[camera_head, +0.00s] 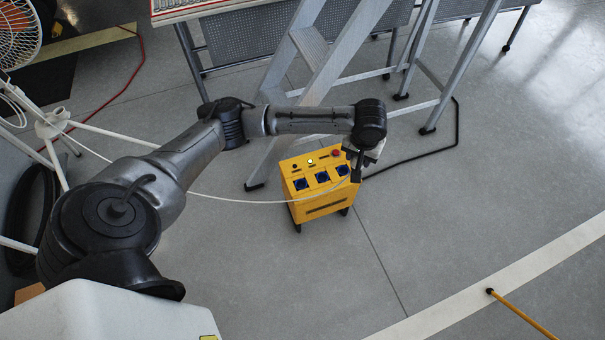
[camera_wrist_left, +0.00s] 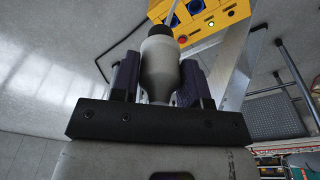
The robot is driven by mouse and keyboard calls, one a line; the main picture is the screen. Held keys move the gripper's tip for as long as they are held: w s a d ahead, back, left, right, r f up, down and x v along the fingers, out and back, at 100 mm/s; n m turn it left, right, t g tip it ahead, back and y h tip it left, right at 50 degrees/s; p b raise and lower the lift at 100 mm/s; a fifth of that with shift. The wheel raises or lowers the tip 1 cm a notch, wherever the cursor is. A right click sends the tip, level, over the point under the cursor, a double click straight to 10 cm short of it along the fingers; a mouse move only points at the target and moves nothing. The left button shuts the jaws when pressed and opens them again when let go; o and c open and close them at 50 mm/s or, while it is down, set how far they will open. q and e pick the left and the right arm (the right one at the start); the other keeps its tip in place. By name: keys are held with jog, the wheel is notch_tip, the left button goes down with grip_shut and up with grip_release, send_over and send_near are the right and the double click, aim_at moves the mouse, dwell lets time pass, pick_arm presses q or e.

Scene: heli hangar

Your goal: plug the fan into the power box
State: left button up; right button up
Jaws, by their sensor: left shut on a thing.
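My left gripper (camera_head: 356,174) is at the box's right end, close to the right socket (camera_head: 343,169). In the left wrist view it is shut on a grey plug (camera_wrist_left: 159,68), which is apart from the sockets seen there. The fan (camera_head: 17,32) stands at the left; its white cable (camera_head: 240,200) runs to my gripper. My right gripper is not in view.
A metal step ladder (camera_head: 335,60) stands right behind the box. A black cable (camera_head: 440,150) curves from the box along the floor to the right. A yellow pole (camera_head: 520,314) lies at lower right. The floor in front of the box is clear.

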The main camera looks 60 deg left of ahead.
pick_arm(q)
jog(key=s+a+f+n+b, duration=0.2)
jog(key=s+a+f+b, duration=0.2)
jog(key=a+f+b, duration=0.4)
jog(key=s+a+f+n+b, duration=0.3)
jog(key=a+f+b, duration=0.4)
jog(key=f, duration=1.4)
jog(key=s+a, duration=0.1)
jog(key=a, duration=0.2)
jog(key=shift+b, duration=0.4)
jog(key=shift+s+d+p, duration=0.1)
jog(key=shift+p, duration=0.65)
jog(key=shift+p, duration=1.05)
jog(key=shift+f, duration=0.15)
jog(key=shift+f, duration=0.2)
